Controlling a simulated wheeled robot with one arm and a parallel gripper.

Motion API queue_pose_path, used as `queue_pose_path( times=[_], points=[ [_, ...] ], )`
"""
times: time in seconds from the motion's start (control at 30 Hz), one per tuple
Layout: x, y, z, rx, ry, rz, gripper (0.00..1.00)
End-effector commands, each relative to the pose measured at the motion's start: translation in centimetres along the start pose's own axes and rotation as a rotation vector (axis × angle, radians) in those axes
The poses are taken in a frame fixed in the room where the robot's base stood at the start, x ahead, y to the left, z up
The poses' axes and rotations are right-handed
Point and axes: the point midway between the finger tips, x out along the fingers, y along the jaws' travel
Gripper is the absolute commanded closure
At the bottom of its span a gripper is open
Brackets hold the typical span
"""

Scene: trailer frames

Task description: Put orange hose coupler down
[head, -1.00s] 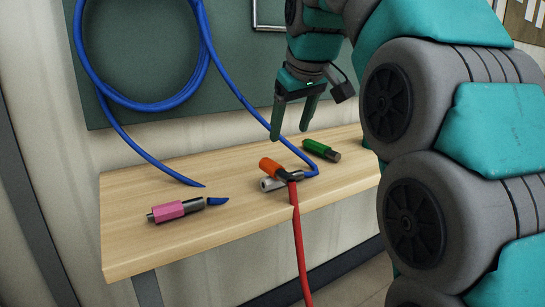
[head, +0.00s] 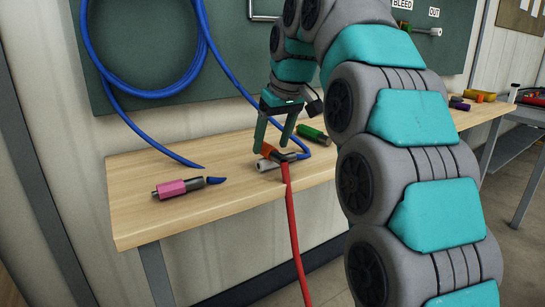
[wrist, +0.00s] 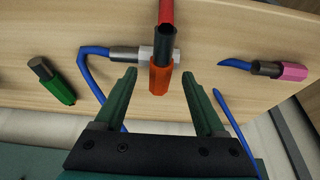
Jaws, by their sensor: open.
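The orange hose coupler (wrist: 160,78) is on the end of a red hose (head: 291,225) that hangs over the table's front edge. In the wrist view it lies across or over a silver coupler (wrist: 146,52) on a blue hose. In the head view the orange coupler (head: 267,150) is partly hidden by my gripper. My gripper (head: 272,150) is open and points down at it. In the wrist view the coupler shows between and just beyond the open fingertips (wrist: 161,80), with a gap on each side.
The wooden table (head: 135,215) also holds a pink coupler (head: 178,188) at left and a green coupler (head: 312,134) at right. A blue hose coil (head: 140,92) hangs on the green board (head: 235,70) behind. Another table (head: 490,108) stands at right.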

Motion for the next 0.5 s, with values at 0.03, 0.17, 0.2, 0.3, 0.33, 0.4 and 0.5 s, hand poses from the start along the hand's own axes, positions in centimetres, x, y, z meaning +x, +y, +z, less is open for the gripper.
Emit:
queue_pose_path(
  times=[0.03,0.17,0.2,0.3,0.33,0.4,0.5],
  points=[
    [1.0,0.2,-0.4,0.0,-0.003,-0.001,0.28],
    [2.0,0.5,-0.9,0.0,-0.001,0.0,0.28],
    [2.1,0.5,-0.9,0.0,0.0,0.0,0.28],
    [2.0,0.5,-0.9,-0.001,0.001,0.0,0.28],
    [2.0,0.5,-0.9,-0.001,0.001,0.0,0.28],
    [1.9,0.5,-0.9,-0.001,0.001,0.0,0.36],
    [1.9,0.5,-0.9,-0.001,0.001,0.0,0.47]
  ],
)
